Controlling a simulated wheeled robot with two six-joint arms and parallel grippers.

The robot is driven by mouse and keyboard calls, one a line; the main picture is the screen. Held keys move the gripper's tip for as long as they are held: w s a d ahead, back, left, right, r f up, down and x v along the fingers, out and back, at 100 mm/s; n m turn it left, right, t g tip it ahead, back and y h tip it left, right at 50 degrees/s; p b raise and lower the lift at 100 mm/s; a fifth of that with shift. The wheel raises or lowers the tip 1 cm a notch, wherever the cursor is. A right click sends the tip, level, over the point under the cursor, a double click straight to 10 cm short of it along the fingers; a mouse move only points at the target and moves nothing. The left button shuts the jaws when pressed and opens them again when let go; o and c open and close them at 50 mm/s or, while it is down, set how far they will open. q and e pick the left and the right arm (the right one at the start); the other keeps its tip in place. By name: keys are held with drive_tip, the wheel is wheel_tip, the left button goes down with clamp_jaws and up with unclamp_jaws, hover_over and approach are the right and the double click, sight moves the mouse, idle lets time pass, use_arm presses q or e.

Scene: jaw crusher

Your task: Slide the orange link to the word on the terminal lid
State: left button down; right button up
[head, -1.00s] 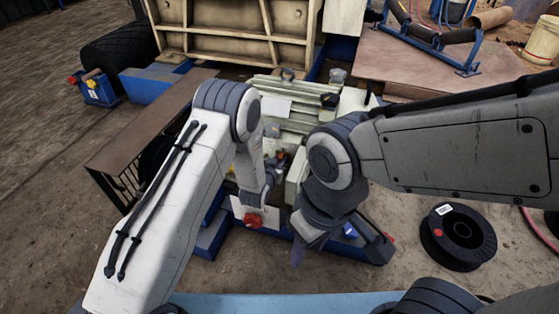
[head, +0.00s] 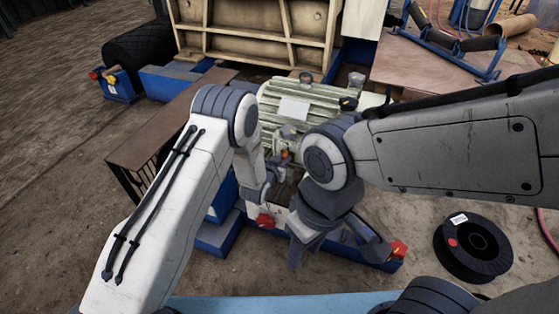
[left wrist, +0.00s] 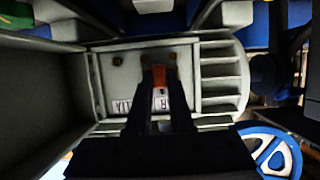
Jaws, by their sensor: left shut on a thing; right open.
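In the left wrist view the orange link (left wrist: 160,77) is a small upright piece between the two dark fingers of my left gripper (left wrist: 167,82), which is shut on it. It is over the pale terminal lid (left wrist: 130,84). Dark lettering stands on the lid, partly hidden by the fingers; an R shows between them and more letters to their left. Whether the link touches the lid I cannot tell. In the head view my left gripper (head: 281,165) is small and partly hidden at the motor's near side. My right gripper (head: 300,245) is lower, open, over the blue base.
The ribbed pale green motor (head: 310,110) stands behind both grippers. A red knob (head: 265,220) is close to my left wrist. A brown bench (head: 150,145) is at the left, a black spool (head: 473,248) on the ground at the right. Bare ground lies around the base.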

use_arm(q)
drive_tip(key=c, duration=0.8)
unclamp_jaws()
drive_tip(key=shift+a, duration=0.3)
drive_tip(key=shift+d, duration=0.1)
drive_tip(key=p+v, duration=0.5)
drive_tip(key=v, duration=0.5)
drive_tip(key=shift+s+r, duration=0.15)
